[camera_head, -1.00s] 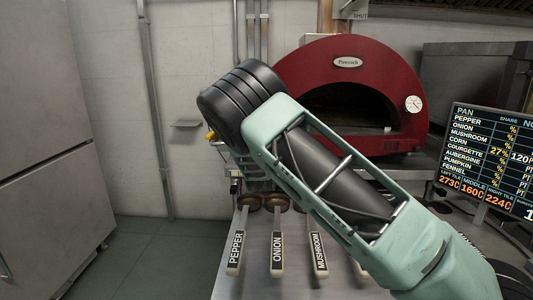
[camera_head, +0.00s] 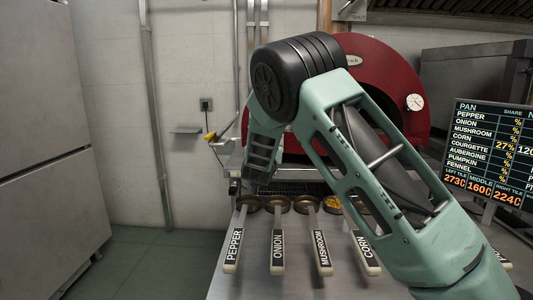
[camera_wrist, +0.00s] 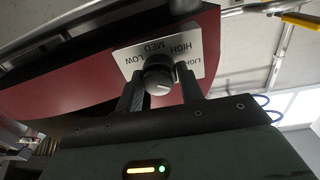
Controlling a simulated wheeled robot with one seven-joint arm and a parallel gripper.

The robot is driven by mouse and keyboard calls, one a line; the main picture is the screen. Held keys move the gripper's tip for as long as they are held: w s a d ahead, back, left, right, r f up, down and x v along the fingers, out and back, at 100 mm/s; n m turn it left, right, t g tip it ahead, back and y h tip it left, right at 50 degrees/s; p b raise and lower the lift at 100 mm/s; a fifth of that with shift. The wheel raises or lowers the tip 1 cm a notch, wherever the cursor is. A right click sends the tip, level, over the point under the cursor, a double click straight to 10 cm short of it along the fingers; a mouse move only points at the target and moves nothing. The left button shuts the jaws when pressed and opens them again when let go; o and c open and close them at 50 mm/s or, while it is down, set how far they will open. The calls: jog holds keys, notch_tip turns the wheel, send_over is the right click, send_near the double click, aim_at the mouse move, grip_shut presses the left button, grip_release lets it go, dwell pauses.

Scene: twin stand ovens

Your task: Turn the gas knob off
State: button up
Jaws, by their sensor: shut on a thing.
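The gas knob (camera_wrist: 158,76) is a round black knob with a pale pointer line, in the wrist view. It sits on a white label plate (camera_wrist: 126,58) with the words LIGHT, HIGH, MED and LOW, which appear upside down. My gripper (camera_wrist: 161,88) has a finger on each side of the knob and is shut on it. Part of the plate is hidden behind the knob and fingers. In the head view my arm covers the knob and my gripper. The red oven (camera_head: 385,80) stands behind my arm, its mouth mostly hidden.
Several pans with long handles, labelled PEPPER (camera_head: 234,250), ONION, MUSHROOM and CORN, lie on the steel counter (camera_head: 300,288) below my arm. A screen (camera_head: 490,160) stands at the right. A tall steel cabinet (camera_head: 45,150) is at the left. Floor is clear beside it.

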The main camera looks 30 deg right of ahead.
jog(key=m+b, duration=0.3)
jog(key=m, duration=0.1)
jog(key=m+b, duration=0.2)
jog(key=m, duration=0.1)
jog(key=shift+f+y+b, duration=0.3)
jog(key=shift+r+m+b, duration=0.1)
jog(key=shift+m+b, duration=1.7)
jog(key=shift+m, duration=0.5)
jog(key=o, duration=1)
jog(key=shift+r, duration=0.15)
jog(key=v, duration=0.5)
jog(key=p+v, duration=0.1)
jog(key=v, duration=1.1)
jog(key=shift+s+r+p, duration=0.25)
jog(key=shift+r+p, duration=0.05)
jog(key=shift+p, duration=0.1)
jog(key=shift+a, duration=0.15)
